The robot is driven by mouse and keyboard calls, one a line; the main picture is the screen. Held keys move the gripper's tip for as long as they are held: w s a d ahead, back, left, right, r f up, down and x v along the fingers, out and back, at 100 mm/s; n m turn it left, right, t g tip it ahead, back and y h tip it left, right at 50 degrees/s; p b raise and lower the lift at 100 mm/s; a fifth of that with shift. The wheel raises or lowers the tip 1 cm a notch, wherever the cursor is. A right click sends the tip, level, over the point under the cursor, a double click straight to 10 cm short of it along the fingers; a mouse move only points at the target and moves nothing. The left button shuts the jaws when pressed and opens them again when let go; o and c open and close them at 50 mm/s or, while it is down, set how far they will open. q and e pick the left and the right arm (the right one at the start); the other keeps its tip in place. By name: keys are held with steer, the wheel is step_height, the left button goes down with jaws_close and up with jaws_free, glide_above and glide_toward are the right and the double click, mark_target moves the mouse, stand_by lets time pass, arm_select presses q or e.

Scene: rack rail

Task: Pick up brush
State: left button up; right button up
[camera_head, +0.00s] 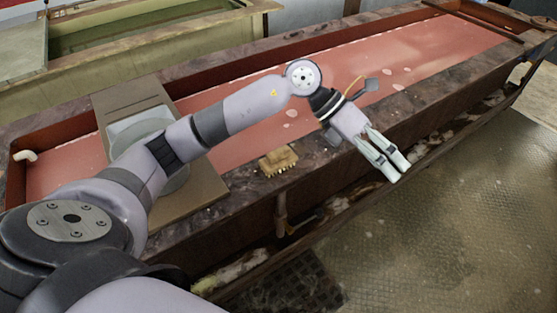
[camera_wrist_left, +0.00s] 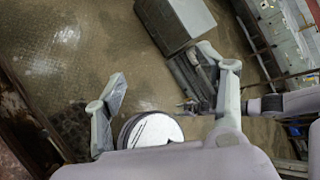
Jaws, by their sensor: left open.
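The brush (camera_head: 278,161), a small tan block with short bristles, lies on the near rim of the long trough in the head view. My left gripper (camera_head: 397,164) is to the right of the brush, over the trough's outer edge, pointing down and to the right. Its fingers are apart with nothing between them. In the left wrist view, the open fingers (camera_wrist_left: 172,88) are over the floor, and the brush does not show. A pale arm with a dark end, seemingly my right one, shows small behind the left gripper's right finger; its jaws are unclear.
The long trough (camera_head: 440,62) holds reddish liquid. A board (camera_head: 192,205) lies across it at the left, with a pale round basin (camera_head: 175,180) partly behind my left arm. A greenish tank (camera_head: 150,27) stands behind. The patterned floor (camera_head: 430,240) in front is open.

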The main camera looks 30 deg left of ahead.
arm_select(q)
steer(key=w+a+f+y, duration=0.2)
steer(key=a+y, duration=0.3)
steer(key=a, duration=0.6)
step_height(320, 180, up, 3)
steer(key=n+g+y, duration=0.1)
steer(key=n+y, duration=0.1)
steer(key=y, duration=0.4)
glide_above(278, 151)
step_height(278, 151, down, 12)
steer(key=p, duration=0.3)
steer(key=shift+w+r+p, duration=0.1)
steer(key=shift+p, duration=0.3)
steer(key=shift+f+p, duration=0.25)
steer(key=shift+p, duration=0.05)
step_height(278, 151, down, 4)
steer(key=shift+r+p, duration=0.2)
steer(key=shift+p, duration=0.8)
steer(key=shift+f, duration=0.6)
steer(key=shift+c, duration=0.6)
steer(key=shift+r, duration=0.1)
steer(key=c, duration=1.2)
